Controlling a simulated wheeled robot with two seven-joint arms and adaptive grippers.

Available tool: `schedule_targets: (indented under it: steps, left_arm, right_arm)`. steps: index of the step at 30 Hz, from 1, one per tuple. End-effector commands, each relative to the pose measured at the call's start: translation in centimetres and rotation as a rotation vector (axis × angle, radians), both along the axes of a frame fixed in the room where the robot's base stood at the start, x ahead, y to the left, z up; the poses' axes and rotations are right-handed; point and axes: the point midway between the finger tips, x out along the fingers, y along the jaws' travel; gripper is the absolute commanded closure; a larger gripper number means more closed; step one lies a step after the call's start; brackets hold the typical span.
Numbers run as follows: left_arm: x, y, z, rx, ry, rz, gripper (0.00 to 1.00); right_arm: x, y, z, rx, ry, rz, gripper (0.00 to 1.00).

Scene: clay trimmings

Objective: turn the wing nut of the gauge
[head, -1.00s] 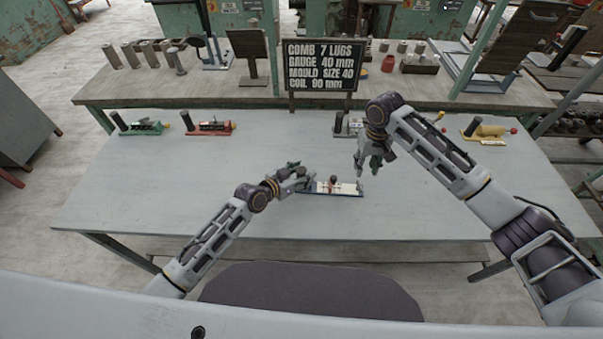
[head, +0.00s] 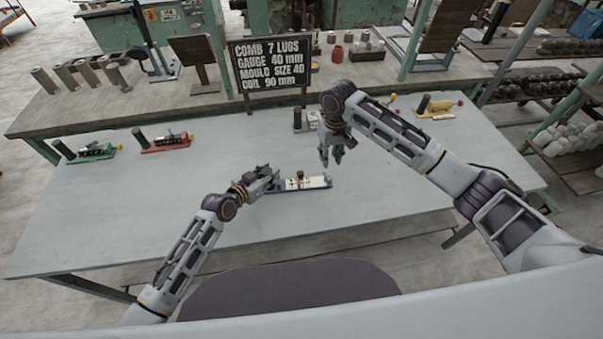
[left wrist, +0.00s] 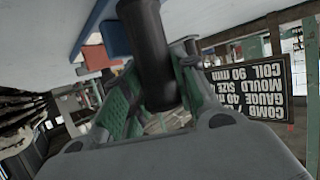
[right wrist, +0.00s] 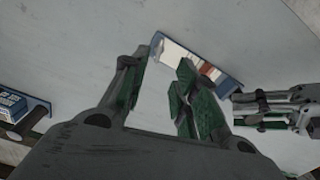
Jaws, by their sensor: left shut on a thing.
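The gauge (head: 318,183) is a blue-based tool with a pale scale plate, lying on the grey table. A small dark red upright part (head: 300,177), apparently the wing nut, stands near its middle. The gauge also shows in the right wrist view (right wrist: 176,55). My left gripper (head: 272,179) is shut on the gauge's black handle (left wrist: 148,50) at its left end. My right gripper (head: 332,157) is empty and points down, above and behind the gauge's right part. Its fingers are apart in the right wrist view (right wrist: 160,90); they partly hide the gauge there.
A sign (head: 270,75) reads gauge 40 mm. The table's front and left are clear.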

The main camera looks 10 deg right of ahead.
Motion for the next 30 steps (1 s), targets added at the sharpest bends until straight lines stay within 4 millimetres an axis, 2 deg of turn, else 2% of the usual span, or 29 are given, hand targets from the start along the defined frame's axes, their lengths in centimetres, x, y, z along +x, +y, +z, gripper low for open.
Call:
schedule_targets:
  steps: [6,17,23,30]
  left_arm:
    - [0.0,0.0,0.0,0.001,0.001,0.000,1.00]
    - [0.0,0.0,0.0,0.001,0.001,0.000,1.00]
    - [0.0,0.0,0.0,0.001,0.001,0.001,1.00]
    - [0.0,0.0,0.0,0.000,0.000,0.001,1.00]
  right_arm:
    - [-0.8,-0.3,1.2,-0.001,0.000,0.036,0.71]
    - [-0.8,-0.3,1.2,-0.001,0.001,0.039,0.71]
    - [-0.9,-0.3,0.5,-0.002,0.003,0.038,0.71]
    - [-0.8,-0.3,-1.8,-0.002,0.001,0.038,0.71]
